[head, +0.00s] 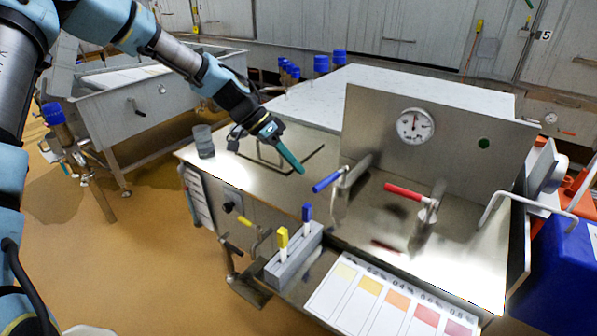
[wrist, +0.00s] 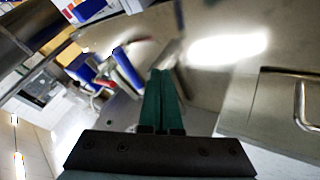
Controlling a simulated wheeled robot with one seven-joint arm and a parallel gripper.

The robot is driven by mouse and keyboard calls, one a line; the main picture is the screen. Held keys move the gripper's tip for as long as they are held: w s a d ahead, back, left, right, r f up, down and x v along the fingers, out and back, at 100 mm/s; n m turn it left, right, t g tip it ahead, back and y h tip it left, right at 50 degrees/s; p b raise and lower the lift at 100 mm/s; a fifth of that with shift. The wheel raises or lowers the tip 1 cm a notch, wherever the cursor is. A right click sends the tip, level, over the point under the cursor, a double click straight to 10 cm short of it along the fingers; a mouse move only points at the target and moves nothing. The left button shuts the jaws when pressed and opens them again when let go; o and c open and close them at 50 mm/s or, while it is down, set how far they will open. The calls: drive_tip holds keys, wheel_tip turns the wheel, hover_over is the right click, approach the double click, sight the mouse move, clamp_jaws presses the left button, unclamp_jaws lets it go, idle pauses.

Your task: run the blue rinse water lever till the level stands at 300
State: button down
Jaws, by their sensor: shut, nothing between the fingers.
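The blue lever (head: 327,181) sticks out to the left from a metal tap on the steel worktop (head: 250,180). My gripper (head: 300,171) has its teal fingers together, a little up and left of the blue lever's end. I see no contact, though the exact gap is hard to tell. In the wrist view the shut fingers (wrist: 165,72) hold nothing, and a blurred blue handle (wrist: 128,68) shows just left of their tips. A small grey, see-through cup (head: 203,141) stands at the worktop's left corner. No level mark of 300 can be read.
A red lever (head: 403,190) sits right of the blue one. Behind stands a steel panel with a round gauge (head: 415,126). In front are a grey block (head: 293,258) with yellow and blue handles and a colour chart (head: 375,305). A bent metal rod lies beneath my gripper.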

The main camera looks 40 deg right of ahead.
drive_tip(key=b+v, duration=0.1)
drive_tip(key=v, duration=0.7)
drive_tip(key=shift+a+b, duration=0.3)
drive_tip(key=shift+b, duration=0.05)
drive_tip(key=c, duration=1.6)
unclamp_jaws()
drive_tip(key=shift+f, duration=0.1)
idle(0.6)
